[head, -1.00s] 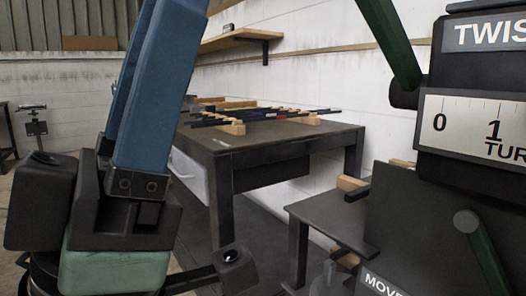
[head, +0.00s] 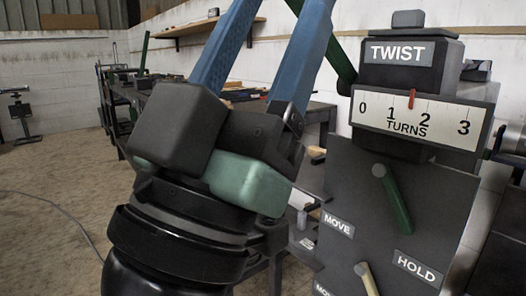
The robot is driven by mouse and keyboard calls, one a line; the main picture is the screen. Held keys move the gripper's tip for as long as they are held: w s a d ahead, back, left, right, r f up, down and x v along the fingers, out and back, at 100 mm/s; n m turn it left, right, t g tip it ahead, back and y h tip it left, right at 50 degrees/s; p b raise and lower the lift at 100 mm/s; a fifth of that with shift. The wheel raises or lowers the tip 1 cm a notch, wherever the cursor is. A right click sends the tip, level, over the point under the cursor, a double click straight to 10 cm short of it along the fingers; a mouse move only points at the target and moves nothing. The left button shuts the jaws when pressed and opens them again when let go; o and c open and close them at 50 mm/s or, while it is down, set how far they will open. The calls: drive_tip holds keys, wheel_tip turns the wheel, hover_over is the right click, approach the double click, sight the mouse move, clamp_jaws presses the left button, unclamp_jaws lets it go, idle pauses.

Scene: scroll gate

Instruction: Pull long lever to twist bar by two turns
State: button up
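A dark box labelled TWIST (head: 398,53) stands at the right with a white TURNS dial (head: 408,117) below it. The dial's red pointer (head: 411,99) stands between 1 and 2. A long dark green lever (head: 343,62) slants up and left from the box's left side; its upper part passes behind my blue arm links. A shorter green lever (head: 393,200) slants down and right on the grey panel (head: 365,190) below the dial. My gripper is out of view; my arm runs up past the top edge.
A pale lever (head: 366,279) sits low on the panel near the MOVE (head: 337,224) and HOLD (head: 417,268) labels. A dark workbench (head: 318,125) is partly hidden behind my arm. Open floor (head: 50,200) lies to the left.

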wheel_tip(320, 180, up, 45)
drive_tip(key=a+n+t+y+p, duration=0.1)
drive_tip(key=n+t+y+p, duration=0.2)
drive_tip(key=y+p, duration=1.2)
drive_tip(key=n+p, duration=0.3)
drive_tip(key=p, duration=2.5)
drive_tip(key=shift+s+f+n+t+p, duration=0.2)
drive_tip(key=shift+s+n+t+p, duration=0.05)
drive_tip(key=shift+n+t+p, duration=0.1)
